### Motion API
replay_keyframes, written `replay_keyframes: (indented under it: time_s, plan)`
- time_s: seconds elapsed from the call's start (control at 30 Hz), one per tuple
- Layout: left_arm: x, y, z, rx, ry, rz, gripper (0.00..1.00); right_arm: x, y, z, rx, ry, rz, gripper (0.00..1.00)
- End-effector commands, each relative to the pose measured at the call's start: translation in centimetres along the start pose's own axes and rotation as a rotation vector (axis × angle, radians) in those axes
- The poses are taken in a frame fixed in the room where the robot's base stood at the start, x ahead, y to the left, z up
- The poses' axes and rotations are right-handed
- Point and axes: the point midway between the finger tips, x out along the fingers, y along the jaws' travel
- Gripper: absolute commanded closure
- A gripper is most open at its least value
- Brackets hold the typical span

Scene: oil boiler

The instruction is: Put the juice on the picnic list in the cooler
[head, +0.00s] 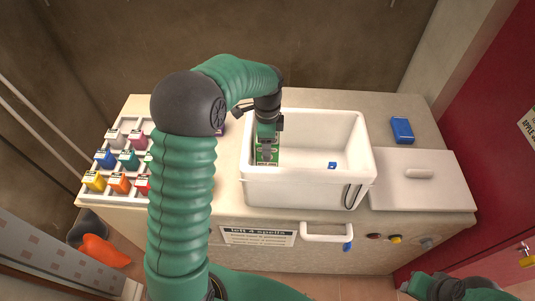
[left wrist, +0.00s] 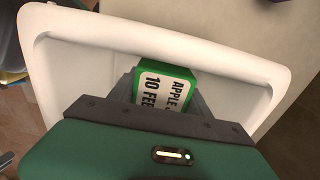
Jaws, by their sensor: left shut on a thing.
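My left gripper (head: 267,146) is shut on a green juice carton (head: 273,158) with a white label, and points down inside the left part of the white cooler (head: 310,193). In the left wrist view the carton (left wrist: 180,68) sits between the fingers, its label reading "APPLE" and "10 FEE", the rest hidden. The cooler wall (left wrist: 75,57) surrounds it there. I cannot tell whether the carton touches the cooler floor. A small blue item (head: 332,165) lies in the cooler. Part of my right arm shows at the lower right; its fingers are not clear.
A white rack (head: 108,186) with several coloured cartons stands at the left of the counter. A flat lid (head: 410,193) with a handle lies right of the cooler, a blue box (head: 402,129) behind it. A partly cut-off paper (head: 529,124) with "APPLE" hangs on the red door.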

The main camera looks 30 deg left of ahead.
Motion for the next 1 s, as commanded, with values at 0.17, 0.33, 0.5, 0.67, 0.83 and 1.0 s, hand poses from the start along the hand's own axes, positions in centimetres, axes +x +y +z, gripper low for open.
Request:
replay_keyframes:
  time_s: [0.17,0.33,0.5,0.67,0.83,1.0]
  plan:
    - [2.5,0.1,-0.1,0.001,-0.001,0.003,1.00,-0.1,0.0,0.0,0.001,0.000,0.000,0.64]
    - [4.8,-0.1,-0.1,0.001,0.002,0.001,1.00,-0.1,0.0,0.0,0.001,0.000,0.000,0.64]
    - [4.8,-0.1,0.0,0.001,0.002,-0.002,1.00,-0.1,0.0,0.0,0.000,0.000,0.000,0.64]
    - [4.8,-0.1,0.0,0.001,0.002,0.000,0.29,-0.1,0.0,0.0,0.000,0.000,0.000,0.64]
    - [4.8,-0.1,-0.1,0.001,0.001,0.000,0.22,-0.1,0.0,0.0,0.000,0.000,0.000,0.64]
    - [4.8,-0.1,-0.1,0.001,0.001,0.000,0.22,-0.1,0.0,0.0,0.001,0.000,0.000,0.64]
